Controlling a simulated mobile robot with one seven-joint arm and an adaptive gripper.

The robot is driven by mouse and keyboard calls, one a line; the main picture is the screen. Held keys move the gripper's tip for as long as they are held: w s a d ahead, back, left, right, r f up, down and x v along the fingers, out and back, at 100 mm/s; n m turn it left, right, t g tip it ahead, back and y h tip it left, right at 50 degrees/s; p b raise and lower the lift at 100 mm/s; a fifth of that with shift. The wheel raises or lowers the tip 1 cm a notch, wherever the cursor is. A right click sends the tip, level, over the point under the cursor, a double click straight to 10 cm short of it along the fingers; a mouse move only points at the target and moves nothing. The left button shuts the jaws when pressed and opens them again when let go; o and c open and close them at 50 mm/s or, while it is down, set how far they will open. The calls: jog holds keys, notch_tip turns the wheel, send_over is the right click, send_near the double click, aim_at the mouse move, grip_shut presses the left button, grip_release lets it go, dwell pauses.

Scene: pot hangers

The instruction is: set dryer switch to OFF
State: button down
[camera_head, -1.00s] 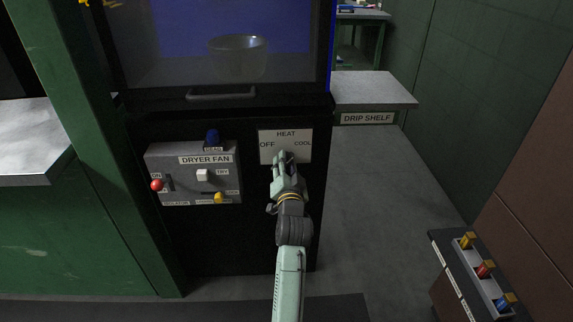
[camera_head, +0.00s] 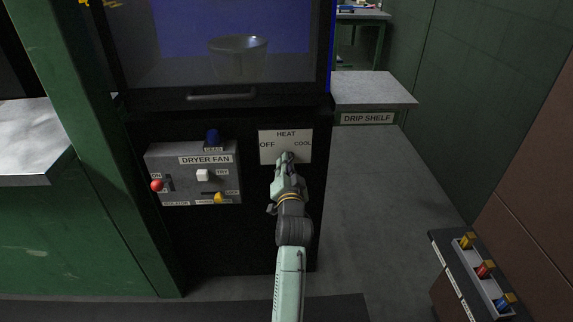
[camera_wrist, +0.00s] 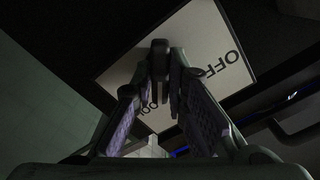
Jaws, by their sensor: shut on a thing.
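The white dryer switch plate (camera_head: 272,155) is on the dark front below the dryer window. It reads HEAT at the top, OFF at the left and COOL at the right. My gripper (camera_head: 286,158) is in front of the plate's lower middle. In the wrist view, the fingers (camera_wrist: 160,62) are shut on a small dark part, which I take for the switch knob (camera_wrist: 159,45). The plate (camera_wrist: 195,32) shows behind it, upside down. The fingers hide most of the knob, so I cannot tell which label it points at.
The grey dryer fan box (camera_head: 190,190), with several coloured controls, is left of my gripper. The drip shelf (camera_head: 372,88) is at the right. A block with coloured knobs (camera_head: 484,269) stands at the lower right. The floor (camera_head: 375,220) between is clear.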

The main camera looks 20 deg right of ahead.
jog(key=n, duration=1.4)
jog(key=c, duration=1.6)
grip_release()
jog(key=shift+v, duration=2.55)
